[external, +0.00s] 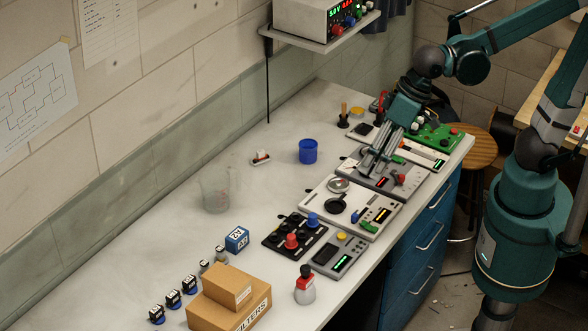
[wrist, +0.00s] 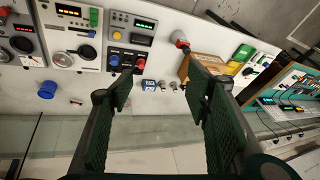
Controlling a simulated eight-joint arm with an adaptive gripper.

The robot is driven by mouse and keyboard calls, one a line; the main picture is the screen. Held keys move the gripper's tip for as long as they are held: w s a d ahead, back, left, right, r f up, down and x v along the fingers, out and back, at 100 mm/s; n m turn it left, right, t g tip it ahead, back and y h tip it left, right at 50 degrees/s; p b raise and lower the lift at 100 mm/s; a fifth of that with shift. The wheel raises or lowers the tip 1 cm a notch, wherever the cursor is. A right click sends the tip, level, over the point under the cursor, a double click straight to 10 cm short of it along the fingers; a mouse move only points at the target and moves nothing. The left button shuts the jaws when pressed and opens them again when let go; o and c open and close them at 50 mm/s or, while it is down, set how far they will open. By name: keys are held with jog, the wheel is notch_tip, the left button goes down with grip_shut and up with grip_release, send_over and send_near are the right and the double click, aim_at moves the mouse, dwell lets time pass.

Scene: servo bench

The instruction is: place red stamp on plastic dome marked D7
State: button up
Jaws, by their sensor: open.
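I cannot tell for certain which thing is the red stamp or which bears D7; no D7 mark is readable. A red knob-shaped piece (external: 291,241) stands on a black panel with round spots, beside a blue one (external: 312,220); the red one also shows in the wrist view (wrist: 140,63). A pale rounded bottle-like piece with a red collar and black top (external: 305,285) stands near the front edge. Several small dark pieces with white labels (external: 173,298) stand in a row at lower left. My gripper (external: 370,168) is open and empty, above the grey instruments at the right.
Cardboard boxes (external: 232,300) stand at the lower left, by a blue lettered cube (external: 237,239). A clear beaker (external: 215,190), a small white-and-red item (external: 261,157) and a blue cup (external: 308,151) stand farther back. Instruments line the right edge. The middle left of the bench is clear.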

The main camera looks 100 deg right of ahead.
jog(key=s+d+n+t, duration=0.2)
jog(key=s+n, duration=0.4)
jog(key=s, duration=0.3)
jog(key=shift+s+d+r, duration=0.15)
jog(key=shift+s+d, duration=0.1)
jog(key=shift+s, duration=0.1)
notch_tip(320, 180, down, 9)
jog(key=b, duration=0.9)
dwell(1.0)
